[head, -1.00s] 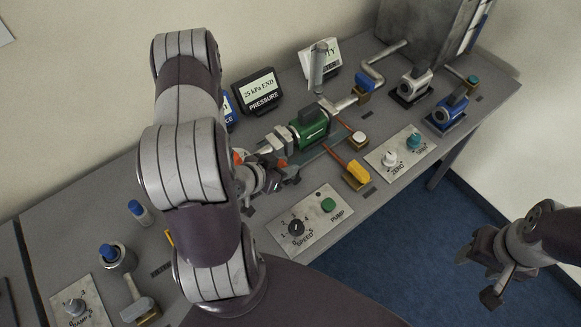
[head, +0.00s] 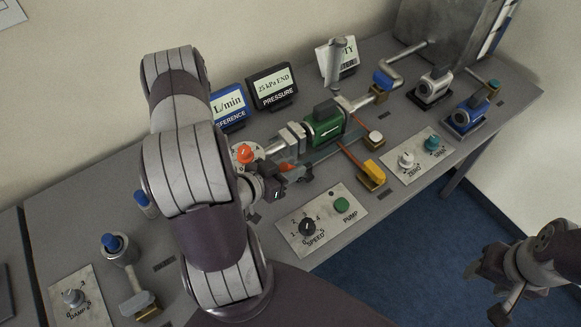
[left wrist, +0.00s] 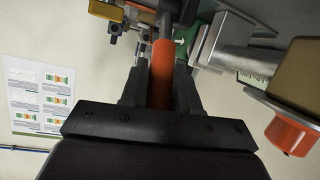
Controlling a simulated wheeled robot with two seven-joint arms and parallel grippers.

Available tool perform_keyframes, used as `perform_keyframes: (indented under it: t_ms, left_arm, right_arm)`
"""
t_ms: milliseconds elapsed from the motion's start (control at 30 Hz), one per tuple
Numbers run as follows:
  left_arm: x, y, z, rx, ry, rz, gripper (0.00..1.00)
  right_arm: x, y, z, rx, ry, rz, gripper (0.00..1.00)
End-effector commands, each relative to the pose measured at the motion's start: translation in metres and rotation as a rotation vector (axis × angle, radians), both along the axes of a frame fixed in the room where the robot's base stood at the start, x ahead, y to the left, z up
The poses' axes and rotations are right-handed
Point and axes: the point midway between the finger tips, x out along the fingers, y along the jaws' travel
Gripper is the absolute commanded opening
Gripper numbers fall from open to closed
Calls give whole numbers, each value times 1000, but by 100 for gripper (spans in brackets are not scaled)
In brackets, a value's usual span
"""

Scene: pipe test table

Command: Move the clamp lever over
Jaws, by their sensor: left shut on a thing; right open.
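My left gripper (head: 280,186) is at the left end of the pipe line, next to the grey flanged fitting (head: 291,139). In the left wrist view its dark fingers (left wrist: 160,88) are shut on the orange handle of the clamp lever (left wrist: 162,70). A grey rod runs on from the handle toward the top of that view. In the head view the lever is mostly hidden by the gripper and wrist. My right gripper (head: 500,290) is open and empty, off the table's front edge at the lower right.
A green meter (head: 325,124) sits in the pipe line right of the fitting. An orange knob (head: 244,153) is close by my left wrist. A yellow-handled valve (head: 372,172) and the speed and pump panel (head: 320,222) lie in front. Display boxes (head: 273,86) stand behind.

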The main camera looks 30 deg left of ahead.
Motion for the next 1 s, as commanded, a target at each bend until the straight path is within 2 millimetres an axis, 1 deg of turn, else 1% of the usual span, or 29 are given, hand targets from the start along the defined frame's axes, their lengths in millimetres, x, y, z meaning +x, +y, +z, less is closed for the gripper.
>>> perform_keyframes:
  t_ms: [33, 67, 100, 400, 533, 667, 900, 1000]
  left_arm:
    - [-1, -1, -2, -4, 8, -1, 0]
    - [-1, -1, -3, -4, 8, -1, 40]
    - [-1, -1, -2, -2, 8, 0, 52]
    - [-1, 0, -1, -2, 6, 0, 52]
    - [-10, 4, 2, -2, 4, 5, 52]
    - [-32, 11, 10, -1, 4, 9, 52]
    - [-79, 24, 28, 1, 4, 10, 52]
    - [-96, 28, 34, 2, 7, 8, 52]
  right_arm:
    - [0, 0, -1, 0, 0, 0, 53]
    - [0, 0, -1, 0, 0, 0, 53]
    - [0, 0, -1, 0, 0, 0, 53]
    - [0, 0, -1, 0, 0, 0, 53]
    - [0, 0, -2, 0, 0, 0, 53]
    - [0, 0, -4, 0, 0, 0, 53]
    - [0, 0, -4, 0, 0, 0, 53]
    - [0, 0, -3, 0, 0, 0, 53]
